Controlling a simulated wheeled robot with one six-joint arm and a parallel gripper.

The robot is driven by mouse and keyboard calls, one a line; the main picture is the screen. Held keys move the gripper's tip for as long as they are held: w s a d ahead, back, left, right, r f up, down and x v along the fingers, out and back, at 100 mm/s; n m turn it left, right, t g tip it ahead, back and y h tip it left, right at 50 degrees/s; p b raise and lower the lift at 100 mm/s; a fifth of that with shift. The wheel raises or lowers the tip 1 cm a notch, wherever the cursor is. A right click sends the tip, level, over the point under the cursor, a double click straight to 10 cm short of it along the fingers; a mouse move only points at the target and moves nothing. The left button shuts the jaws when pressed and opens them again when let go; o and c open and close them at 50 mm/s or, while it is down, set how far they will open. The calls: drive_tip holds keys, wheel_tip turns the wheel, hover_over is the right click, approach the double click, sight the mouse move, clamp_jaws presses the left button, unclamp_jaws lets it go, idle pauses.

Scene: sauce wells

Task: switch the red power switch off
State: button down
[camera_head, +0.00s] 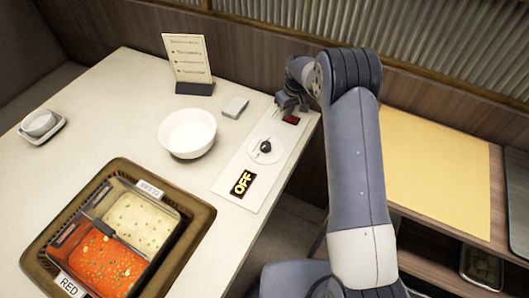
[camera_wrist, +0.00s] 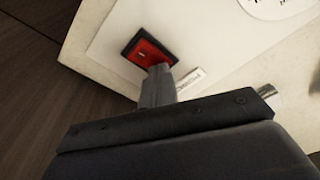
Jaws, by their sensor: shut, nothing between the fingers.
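The red power switch (camera_wrist: 149,50) sits in a black frame on a white panel (camera_wrist: 105,60) in the wrist view. In the head view the switch (camera_head: 291,119) shows at the far end of the white panel (camera_head: 228,187), beside my gripper. My gripper (camera_wrist: 160,70) is shut and empty, its fingertips at the near edge of the switch, partly covering it. I cannot tell whether they touch it. A display (camera_head: 243,184) at the panel's near end reads "OFF". A round dial with a black knob (camera_head: 265,147) lies between display and switch.
A white bowl (camera_head: 187,132), a small light box (camera_head: 235,107) and a menu stand (camera_head: 194,88) are left of the panel. A divided pot with red and cream sauces sits in a brown frame (camera_head: 201,229). The table's edge runs close to the panel's right.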

wheel_tip(320, 180, up, 7)
drive_tip(key=p, duration=0.3)
drive_tip(key=shift+p, duration=0.3)
drive_tip(key=shift+f, duration=0.1)
idle(0.4)
wheel_tip(320, 180, down, 7)
drive_tip(key=b, duration=0.3)
drive_tip(key=shift+b, duration=0.35)
drive_tip(key=shift+r, duration=0.2)
